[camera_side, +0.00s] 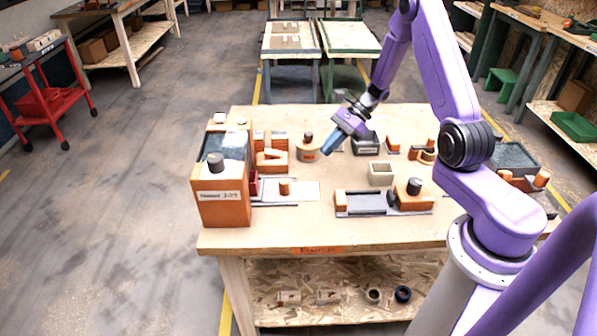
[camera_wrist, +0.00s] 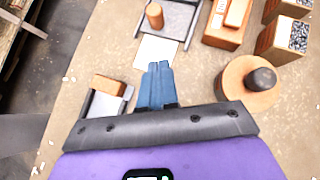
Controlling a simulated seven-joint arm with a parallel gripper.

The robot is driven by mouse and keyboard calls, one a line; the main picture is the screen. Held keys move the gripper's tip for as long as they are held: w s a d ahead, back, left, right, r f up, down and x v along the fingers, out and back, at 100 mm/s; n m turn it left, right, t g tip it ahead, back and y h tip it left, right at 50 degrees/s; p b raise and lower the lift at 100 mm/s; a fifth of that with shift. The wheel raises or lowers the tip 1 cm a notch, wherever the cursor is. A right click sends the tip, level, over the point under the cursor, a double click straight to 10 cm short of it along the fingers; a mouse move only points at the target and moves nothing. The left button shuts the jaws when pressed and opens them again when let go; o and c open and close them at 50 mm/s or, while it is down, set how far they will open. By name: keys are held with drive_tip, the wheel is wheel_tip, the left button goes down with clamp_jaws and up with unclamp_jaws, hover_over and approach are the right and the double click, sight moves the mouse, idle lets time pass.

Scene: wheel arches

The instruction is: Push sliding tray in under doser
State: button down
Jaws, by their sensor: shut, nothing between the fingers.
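The doser (camera_side: 222,193) is a tall orange box with a grey knob and a label, at the table's front left in the side view. The sliding tray (camera_side: 268,189) is a flat grey slide with an upright orange peg (camera_side: 285,187), sticking out right of the doser between thin rails. In the wrist view the tray (camera_wrist: 176,16) and its peg (camera_wrist: 154,15) are at the top edge; the doser is out of frame. My gripper (camera_side: 328,148) is shut and empty, above the table, behind and right of the tray. In the wrist view its blue fingers (camera_wrist: 158,70) point towards the tray.
A white rectangle (camera_side: 306,190) lies at the tray's right end. A round orange piece with a dark knob (camera_side: 308,147) is close to my gripper. A stepped orange block (camera_side: 270,158) stands behind the tray. A second slide (camera_side: 366,202) lies to the right.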

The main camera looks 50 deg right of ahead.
sight(261, 185)
drive_tip(key=x, duration=0.8)
drive_tip(key=shift+s, duration=0.1)
drive_tip(key=shift+w+a, duration=0.2)
drive_tip(key=shift+a, duration=0.4)
drive_tip(key=shift+w+a, duration=0.2)
drive_tip(key=shift+a, duration=0.35)
drive_tip(key=shift+w+a, duration=0.25)
drive_tip(key=shift+a, duration=0.5)
drive_tip(key=w+a, duration=0.3)
drive_tip(key=shift+w+a, duration=0.25)
